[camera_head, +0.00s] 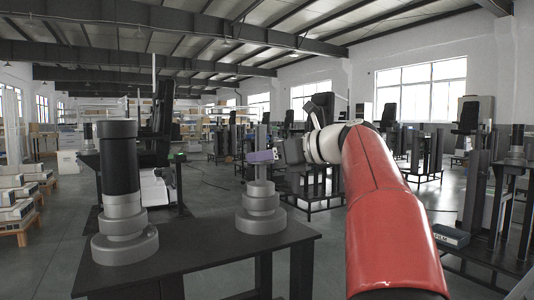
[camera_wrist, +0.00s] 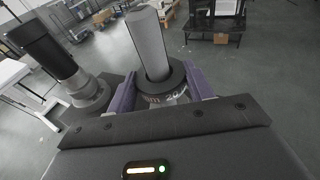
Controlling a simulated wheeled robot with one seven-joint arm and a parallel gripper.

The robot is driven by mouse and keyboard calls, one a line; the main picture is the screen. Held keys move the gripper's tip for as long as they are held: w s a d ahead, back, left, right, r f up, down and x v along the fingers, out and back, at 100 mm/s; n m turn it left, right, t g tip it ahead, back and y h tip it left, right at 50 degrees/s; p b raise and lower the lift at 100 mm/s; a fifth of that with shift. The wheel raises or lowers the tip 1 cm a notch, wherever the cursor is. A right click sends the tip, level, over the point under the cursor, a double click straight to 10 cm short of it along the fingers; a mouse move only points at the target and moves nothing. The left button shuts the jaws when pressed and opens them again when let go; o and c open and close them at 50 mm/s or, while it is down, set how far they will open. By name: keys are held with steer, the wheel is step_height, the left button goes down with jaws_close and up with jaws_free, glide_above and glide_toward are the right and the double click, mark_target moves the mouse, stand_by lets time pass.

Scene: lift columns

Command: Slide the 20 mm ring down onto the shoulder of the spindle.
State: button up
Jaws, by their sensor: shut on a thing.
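The spindle (camera_head: 262,204) stands upright on the dark table, with stepped grey discs at its foot and a narrower shaft above. In the wrist view its grey shaft (camera_wrist: 148,42) rises through the dark ring (camera_wrist: 164,88). My gripper (camera_head: 263,157) has purple fingers and reaches in from the right at the shaft, above the stepped foot. In the wrist view my gripper (camera_wrist: 163,84) is shut on the ring, one finger on each side. The ring is around the shaft and clear of the stepped foot. The shoulder is hidden below the ring in the wrist view.
A second column with a black sleeve (camera_head: 118,160) and wide grey base stands at the left of the table (camera_head: 200,265); it also shows in the wrist view (camera_wrist: 42,45). The table front between them is clear. Other benches stand farther back.

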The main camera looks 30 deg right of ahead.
mark_target(265, 175)
steer(key=shift+f+b, duration=1.05)
steer(key=shift+f, duration=1.15)
steer(key=o, duration=1.1)
steer(key=v, duration=0.7)
steer(key=shift+s+d, duration=0.15)
steer(key=shift+s, duration=0.2)
